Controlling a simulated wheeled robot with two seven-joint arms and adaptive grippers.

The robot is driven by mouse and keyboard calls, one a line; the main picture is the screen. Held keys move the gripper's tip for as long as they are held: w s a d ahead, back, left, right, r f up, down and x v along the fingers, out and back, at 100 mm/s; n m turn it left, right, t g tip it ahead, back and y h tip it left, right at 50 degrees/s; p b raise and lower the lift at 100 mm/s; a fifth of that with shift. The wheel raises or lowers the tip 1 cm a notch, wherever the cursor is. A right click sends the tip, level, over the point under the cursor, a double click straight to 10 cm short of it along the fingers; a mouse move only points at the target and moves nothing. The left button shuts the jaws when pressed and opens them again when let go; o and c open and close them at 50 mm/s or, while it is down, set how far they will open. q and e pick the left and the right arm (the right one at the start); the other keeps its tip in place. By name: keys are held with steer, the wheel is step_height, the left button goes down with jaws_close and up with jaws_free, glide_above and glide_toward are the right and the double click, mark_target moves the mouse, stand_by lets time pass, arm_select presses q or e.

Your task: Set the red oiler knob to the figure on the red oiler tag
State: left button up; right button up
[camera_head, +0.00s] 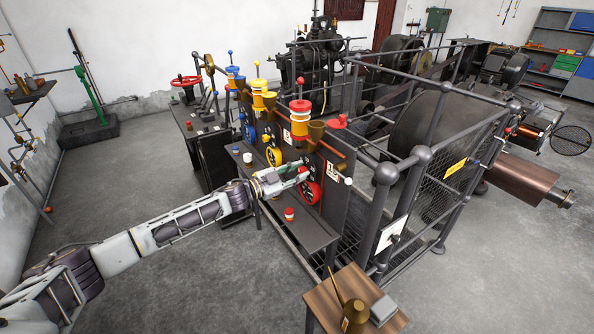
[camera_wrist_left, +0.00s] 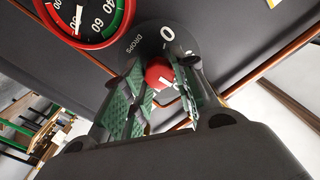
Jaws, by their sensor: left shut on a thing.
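The red oiler knob (camera_wrist_left: 158,74) sits between the green-padded fingers of my left gripper (camera_wrist_left: 160,92) in the left wrist view. The fingers are shut on its sides. Behind it is a dark round dial plate (camera_wrist_left: 165,38) marked DROPS, with a white 0 showing; other figures are hidden by the fingers. The red oiler (camera_head: 300,108) stands above. A small white tag (camera_head: 332,171) is near it; its figure is too small to read. My right gripper is not in view.
A red-rimmed gauge (camera_wrist_left: 88,18) is close beside the fingers in the wrist view. A narrow shelf (camera_head: 310,232) with a red-and-white knob (camera_head: 289,214) lies below the panel. Railings (camera_head: 385,200) stand to the right. A wooden table (camera_head: 330,305) with an oil can is in front.

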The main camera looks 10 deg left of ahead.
arm_select(q)
steer(key=shift+m, duration=1)
steer(key=m, duration=0.2)
steer(key=shift+m, duration=0.4)
steer(key=m, duration=0.4)
steer(key=shift+f, duration=0.15)
steer(key=m+b, duration=0.1)
steer(key=m, duration=0.3)
steer(key=shift+d+m, duration=0.1)
steer(key=shift+m, duration=0.3)
steer(key=o, duration=1)
steer(key=shift+s, duration=0.15)
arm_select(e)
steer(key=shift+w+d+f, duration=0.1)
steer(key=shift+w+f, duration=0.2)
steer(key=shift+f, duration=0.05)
